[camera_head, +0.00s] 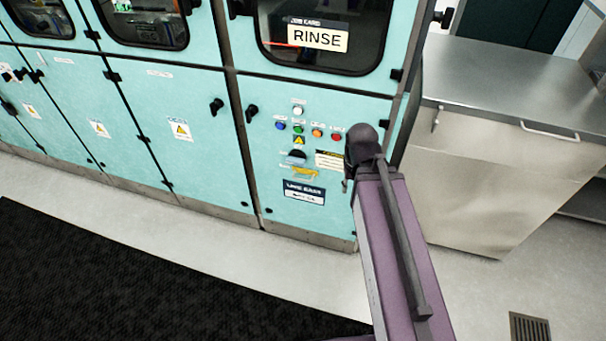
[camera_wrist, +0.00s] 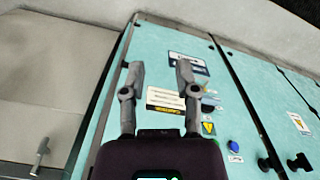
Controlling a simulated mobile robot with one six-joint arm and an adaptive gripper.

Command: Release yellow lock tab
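The yellow lock tab (camera_head: 303,171) is a small yellow piece on the lower teal panel in the head view. It sits just below a dark rounded fitting (camera_head: 297,154) and above the dark-and-white line label (camera_head: 304,193). In the wrist view the tab cannot be made out; the right finger covers part of that area. My gripper (camera_wrist: 159,68) is open and empty, with its two fingers apart in front of the panel. In the head view my arm's dark end is right of the tab, and the fingers are not clear.
Several coloured buttons and lamps (camera_head: 298,128) sit above the tab, with a yellow-edged notice (camera_head: 329,160) to its right. Black door latches (camera_head: 251,113) stick out at the left. A steel cabinet (camera_head: 480,165) stands at the right. The floor in front is clear, with a black mat (camera_head: 130,285).

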